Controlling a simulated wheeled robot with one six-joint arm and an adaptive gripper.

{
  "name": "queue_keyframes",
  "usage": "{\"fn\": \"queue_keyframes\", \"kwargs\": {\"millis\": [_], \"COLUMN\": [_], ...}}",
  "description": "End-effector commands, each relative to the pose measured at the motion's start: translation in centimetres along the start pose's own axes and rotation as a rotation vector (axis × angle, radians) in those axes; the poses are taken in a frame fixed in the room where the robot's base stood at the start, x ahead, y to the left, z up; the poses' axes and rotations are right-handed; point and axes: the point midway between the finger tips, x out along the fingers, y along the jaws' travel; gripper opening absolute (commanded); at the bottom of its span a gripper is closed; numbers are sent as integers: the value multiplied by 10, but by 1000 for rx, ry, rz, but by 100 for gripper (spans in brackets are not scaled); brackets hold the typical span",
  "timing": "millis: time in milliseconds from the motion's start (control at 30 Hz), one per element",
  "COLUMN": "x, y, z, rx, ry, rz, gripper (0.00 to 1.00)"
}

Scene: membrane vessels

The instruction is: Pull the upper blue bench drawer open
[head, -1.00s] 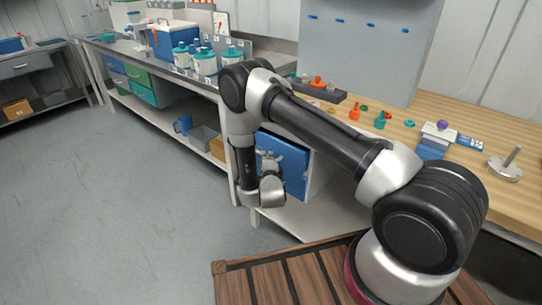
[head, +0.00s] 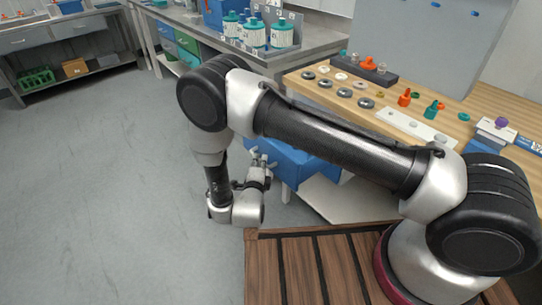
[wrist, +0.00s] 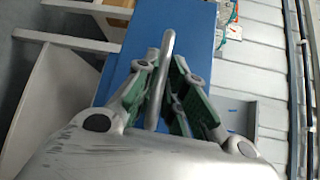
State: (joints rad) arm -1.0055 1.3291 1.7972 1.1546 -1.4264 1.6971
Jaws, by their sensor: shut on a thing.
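The blue bench drawer (head: 303,165) shows under the near end of the wood-topped bench, partly behind my arm. It appears to stand out from the bench. My gripper (head: 258,166) is at its left side, low beside the bench. In the wrist view, the flat blue surface (wrist: 200,28) fills the upper middle. A grey metal bar handle (wrist: 166,50) runs between the two green-lined fingers of my gripper (wrist: 168,72), which is shut on it. The inside of the drawer is hidden, and I cannot make out a lower drawer.
The wooden bench top (head: 455,125) carries metal rings, a white plate (head: 412,126) and small coloured fittings. A grey bench (head: 320,38) with white-and-teal vessels stands behind. Clear grey floor (head: 110,190) lies left. A slatted wooden platform (head: 310,265) is below my arm.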

Motion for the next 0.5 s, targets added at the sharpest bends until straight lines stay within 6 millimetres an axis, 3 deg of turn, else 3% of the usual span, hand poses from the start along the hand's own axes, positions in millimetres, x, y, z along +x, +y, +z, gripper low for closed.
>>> {"fn": "queue_keyframes", "kwargs": {"millis": [200,500], "x": [-12,-14], "y": [4,5], "z": [11,13], "rx": [-2,-2], "ry": [1,1], "rz": [2,2], "gripper": [0,0]}}
